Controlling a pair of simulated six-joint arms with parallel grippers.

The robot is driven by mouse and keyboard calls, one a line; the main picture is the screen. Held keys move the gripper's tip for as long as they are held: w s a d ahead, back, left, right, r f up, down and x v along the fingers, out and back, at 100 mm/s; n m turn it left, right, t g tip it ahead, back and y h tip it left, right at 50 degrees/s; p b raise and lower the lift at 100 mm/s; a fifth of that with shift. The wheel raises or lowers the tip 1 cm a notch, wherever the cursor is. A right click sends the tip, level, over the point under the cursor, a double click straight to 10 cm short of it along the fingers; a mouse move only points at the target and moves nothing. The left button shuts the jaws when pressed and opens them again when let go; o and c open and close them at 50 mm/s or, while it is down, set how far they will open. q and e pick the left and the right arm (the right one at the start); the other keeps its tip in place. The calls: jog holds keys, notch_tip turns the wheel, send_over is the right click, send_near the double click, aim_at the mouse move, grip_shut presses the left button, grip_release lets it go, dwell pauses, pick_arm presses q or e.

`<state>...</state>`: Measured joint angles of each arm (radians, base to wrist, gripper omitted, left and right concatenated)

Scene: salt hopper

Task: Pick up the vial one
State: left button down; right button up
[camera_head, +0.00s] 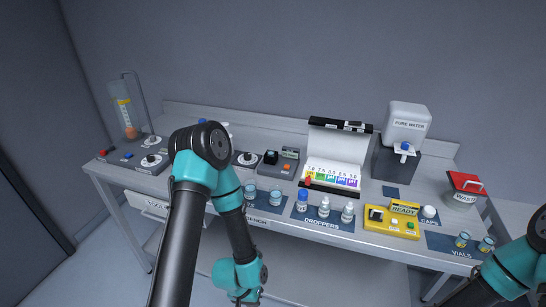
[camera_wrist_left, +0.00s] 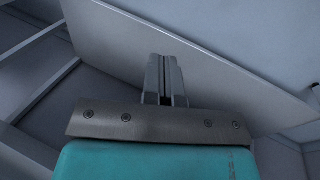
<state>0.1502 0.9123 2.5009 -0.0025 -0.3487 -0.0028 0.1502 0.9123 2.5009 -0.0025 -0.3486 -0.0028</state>
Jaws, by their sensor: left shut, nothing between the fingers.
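Two small vials with bluish glass, a left one (camera_head: 462,240) and a right one (camera_head: 486,244), stand on the dark mat marked VIALS (camera_head: 437,242) at the front right of the bench. I cannot tell which is vial one. Two similar glass vessels, one (camera_head: 250,191) and another (camera_head: 276,197), stand near the front edge, left of the droppers. My left gripper (camera_wrist_left: 163,64) is shut and empty, its fingers together in the left wrist view. In the head view it hangs low in front of the bench, far from the vials. My right arm shows at lower right; its gripper is out of view.
Droppers (camera_head: 323,207) and a yellow READY device (camera_head: 391,221) line the front edge. A colour chart stand (camera_head: 338,150), a pure water dispenser (camera_head: 407,124) and a red-lidded waste bin (camera_head: 463,191) stand behind. My left arm hides part of the bench's left half.

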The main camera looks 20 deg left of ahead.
pick_arm(q)
jog(key=c, duration=1.8)
grip_release()
jog(key=o, duration=1.1)
